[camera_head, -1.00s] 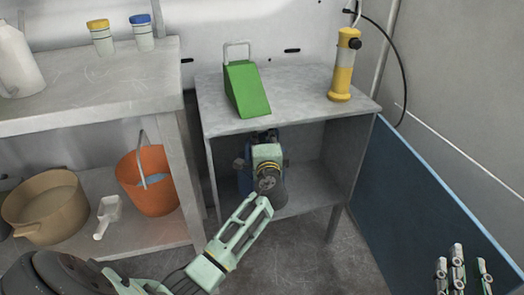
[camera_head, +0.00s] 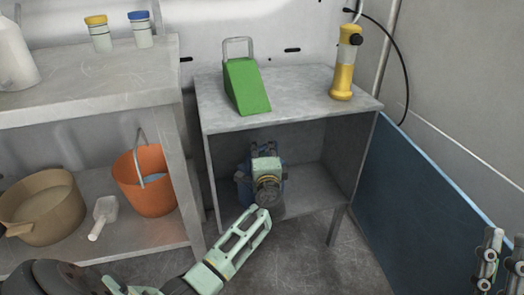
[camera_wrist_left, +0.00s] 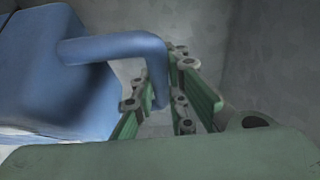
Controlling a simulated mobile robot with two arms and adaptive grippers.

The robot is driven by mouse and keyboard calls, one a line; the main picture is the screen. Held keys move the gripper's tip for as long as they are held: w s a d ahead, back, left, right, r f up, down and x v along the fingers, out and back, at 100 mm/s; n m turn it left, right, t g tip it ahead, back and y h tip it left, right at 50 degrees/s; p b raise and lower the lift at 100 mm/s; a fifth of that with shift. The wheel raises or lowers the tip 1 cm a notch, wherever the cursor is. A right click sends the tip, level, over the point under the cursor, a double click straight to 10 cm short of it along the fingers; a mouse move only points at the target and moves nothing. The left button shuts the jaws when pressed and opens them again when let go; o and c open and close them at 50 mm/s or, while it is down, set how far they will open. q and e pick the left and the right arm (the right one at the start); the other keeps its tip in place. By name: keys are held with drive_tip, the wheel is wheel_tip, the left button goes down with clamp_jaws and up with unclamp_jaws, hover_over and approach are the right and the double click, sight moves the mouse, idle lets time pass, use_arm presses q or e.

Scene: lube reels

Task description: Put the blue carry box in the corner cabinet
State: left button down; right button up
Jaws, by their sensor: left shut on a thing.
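The blue carry box (camera_head: 243,184) is inside the grey corner cabinet (camera_head: 300,92), mostly hidden behind my left gripper (camera_head: 264,152) and wrist. In the left wrist view the blue box (camera_wrist_left: 60,75) fills the left side, and its bent handle reaches between my green left fingers (camera_wrist_left: 165,108), which are shut on it. Whether the box rests on the cabinet floor cannot be seen. The cabinet's front is open. My right gripper (camera_head: 500,264) shows only partly at the lower right edge, apart from everything; its opening is cut off.
A green wedge (camera_head: 246,87) and a yellow lamp-like tool (camera_head: 346,65) stand on the cabinet top. A blue panel (camera_head: 415,200) stands at the right. The left shelf (camera_head: 95,80) holds an orange bucket (camera_head: 148,190), tan pot (camera_head: 45,210) and scoop (camera_head: 103,215). The cabinet's right interior is free.

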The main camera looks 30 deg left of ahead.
use_arm(q)
drive_tip(key=shift+r, duration=0.1)
use_arm(e)
drive_tip(key=shift+s+r, duration=0.15)
drive_tip(key=shift+s, duration=0.05)
use_arm(q)
drive_tip(key=c, duration=2.2)
unclamp_jaws()
drive_tip(key=o, duration=0.5)
drive_tip(key=shift+c, duration=0.2)
use_arm(e)
drive_tip(key=shift+s+r, duration=0.1)
